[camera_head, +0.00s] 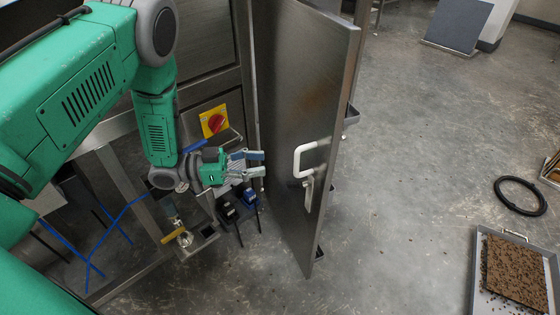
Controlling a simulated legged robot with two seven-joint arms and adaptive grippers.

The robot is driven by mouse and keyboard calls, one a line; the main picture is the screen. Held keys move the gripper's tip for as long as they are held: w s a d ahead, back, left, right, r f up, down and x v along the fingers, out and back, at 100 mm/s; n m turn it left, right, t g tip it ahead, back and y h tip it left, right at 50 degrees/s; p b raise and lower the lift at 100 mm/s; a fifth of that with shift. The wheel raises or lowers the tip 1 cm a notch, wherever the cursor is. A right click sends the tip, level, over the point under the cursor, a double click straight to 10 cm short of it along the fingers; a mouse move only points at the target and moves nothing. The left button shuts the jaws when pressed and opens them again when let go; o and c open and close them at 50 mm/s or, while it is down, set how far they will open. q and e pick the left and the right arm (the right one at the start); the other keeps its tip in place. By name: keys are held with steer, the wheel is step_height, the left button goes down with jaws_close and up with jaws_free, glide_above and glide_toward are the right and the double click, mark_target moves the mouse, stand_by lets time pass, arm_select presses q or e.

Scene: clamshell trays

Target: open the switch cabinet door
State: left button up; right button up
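The switch cabinet door (295,85) is a grey metal panel that stands swung out from the cabinet (197,40), its face turned left. A white D-shaped handle (298,160) is on this face near its free edge, with a small latch piece below it. My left gripper (262,163) points right toward the door face, to the left of the handle and apart from it. Its two fingers are spread with nothing between them. I cannot tell whether the fingertips touch the door. My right gripper is not in view.
A red rotary switch on a yellow plate (214,121) is on the cabinet front. Dark and blue parts (236,202) sit below the gripper. Right of the door, the floor is mostly clear, with a black cable ring (497,190) and a grey tray (477,268) at far right.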

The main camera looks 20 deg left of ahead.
arm_select(q)
steer(key=shift+v, duration=1.2)
